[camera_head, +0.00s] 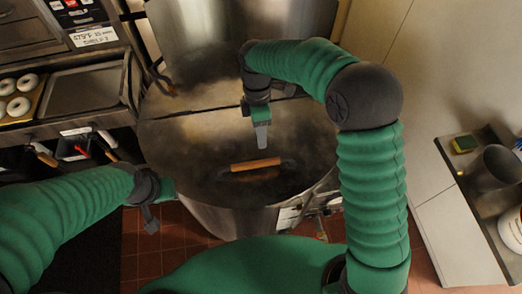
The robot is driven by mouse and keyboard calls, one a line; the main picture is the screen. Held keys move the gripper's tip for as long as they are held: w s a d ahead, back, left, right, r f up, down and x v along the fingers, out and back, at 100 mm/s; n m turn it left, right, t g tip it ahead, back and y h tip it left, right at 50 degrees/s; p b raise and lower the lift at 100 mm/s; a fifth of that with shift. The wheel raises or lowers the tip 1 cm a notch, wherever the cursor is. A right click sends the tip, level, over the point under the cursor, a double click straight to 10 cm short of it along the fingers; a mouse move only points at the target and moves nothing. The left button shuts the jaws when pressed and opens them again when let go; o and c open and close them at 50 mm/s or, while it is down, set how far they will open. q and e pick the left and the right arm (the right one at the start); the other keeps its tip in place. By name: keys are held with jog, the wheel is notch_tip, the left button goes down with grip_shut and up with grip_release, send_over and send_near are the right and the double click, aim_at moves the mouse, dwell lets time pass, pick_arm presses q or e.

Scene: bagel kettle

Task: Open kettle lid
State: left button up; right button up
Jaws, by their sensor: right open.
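The large steel kettle (245,222) stands in the middle, and its round lid (180,150) lies flat across the top, closed. A wooden-coloured handle (255,165) on dark mounts crosses the front part of the lid. My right gripper (262,143) points down over the lid, just behind the handle and apart from it in the picture. It is open and empty; its fingers overlap, so the gap between them is hidden. My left gripper (151,220) is low at the kettle's left side, beside its wall; its fingers are too small and dark to read.
At the left, a rack holds a tray of white bagels (18,95) and an empty metal tray (85,97). Red-tiled floor (160,245) lies in front.

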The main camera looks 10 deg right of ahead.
send_over(261, 161)
notch_tip(261, 161, down, 4)
jog(key=shift+w+f+p, duration=0.15)
jog(key=shift+f+p, duration=0.1)
jog(key=shift+p, duration=0.2)
jog(key=f, duration=0.2)
jog(key=f+p, duration=0.1)
jog(key=f, duration=0.2)
jog(key=w+f, duration=0.1)
jog(key=f, duration=0.2)
jog(key=shift+d+f+p, duration=0.1)
jog(key=shift+f+p, duration=0.1)
jog(key=shift+p, duration=0.15)
jog(key=shift+s+f, duration=0.25)
jog(key=shift+s, duration=0.05)
jog(key=shift+s+f, duration=0.1)
jog(key=shift+s, duration=0.35)
jog(key=shift+w+f, duration=0.15)
jog(key=shift+w, duration=0.2)
jog(key=c, duration=0.6)
jog(key=shift+c, duration=0.9)
jog(key=shift+s, duration=0.15)
grip_shut()
pick_arm(q)
jog(key=r, duration=0.2)
jog(key=shift+w+a+r, duration=0.1)
jog(key=shift+w+r, duration=0.1)
jog(key=shift+r, duration=0.2)
